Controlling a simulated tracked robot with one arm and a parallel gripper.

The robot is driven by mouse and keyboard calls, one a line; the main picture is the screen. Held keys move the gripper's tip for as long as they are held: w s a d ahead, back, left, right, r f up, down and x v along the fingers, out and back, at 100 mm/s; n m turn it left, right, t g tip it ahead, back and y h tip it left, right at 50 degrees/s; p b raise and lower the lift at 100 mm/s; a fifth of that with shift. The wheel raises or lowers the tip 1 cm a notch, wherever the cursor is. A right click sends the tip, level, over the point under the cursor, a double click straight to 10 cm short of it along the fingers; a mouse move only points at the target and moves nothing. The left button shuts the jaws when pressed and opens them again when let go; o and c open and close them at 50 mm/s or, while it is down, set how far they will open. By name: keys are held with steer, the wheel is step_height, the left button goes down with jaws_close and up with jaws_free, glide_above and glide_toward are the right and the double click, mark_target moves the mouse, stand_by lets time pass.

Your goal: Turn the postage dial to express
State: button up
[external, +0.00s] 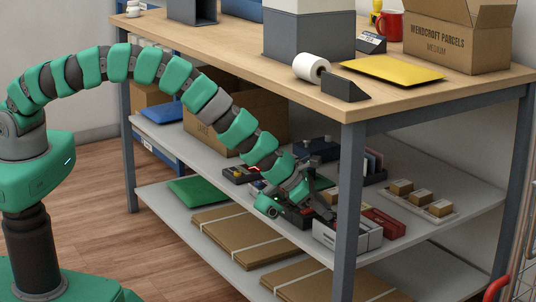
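My green segmented arm arches over and reaches down to the middle shelf (450,190) under the counter. My gripper (322,200) is low among small items on that shelf, close above a grey-white box (350,236). Its dark fingers blend with the things behind them, so I cannot tell whether they are open or touching anything. I cannot make out the postage dial or its express mark; it may be hidden behind my gripper or too small to see. A dark tray-like item (240,174) with small coloured parts lies just left of my gripper.
A table leg (349,200) stands close right of my gripper, with the wooden top (240,38) above. A red box (385,223), a tray of small parcels (452,212) and a dark blue item (316,147) are nearby. Flat cartons (245,235) lie on the lower shelf.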

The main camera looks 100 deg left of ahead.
steer(key=shift+s+d+r, duration=0.1)
steer(key=shift+s+r, duration=0.15)
steer(key=shift+r, duration=0.05)
steer(key=v, duration=1.2)
steer(key=w+d+r+m+t+h+p, duration=0.2)
steer(key=d+r+m, duration=0.9)
steer(key=r, duration=0.7)
steer(key=w+d+t+h, duration=0.1)
steer(key=w+d, duration=0.1)
steer(key=d, duration=0.1)
steer(key=shift+d+r+m+h+p, duration=0.3)
steer(key=shift+d+m+h+p, duration=0.1)
steer(key=shift+w, duration=0.1)
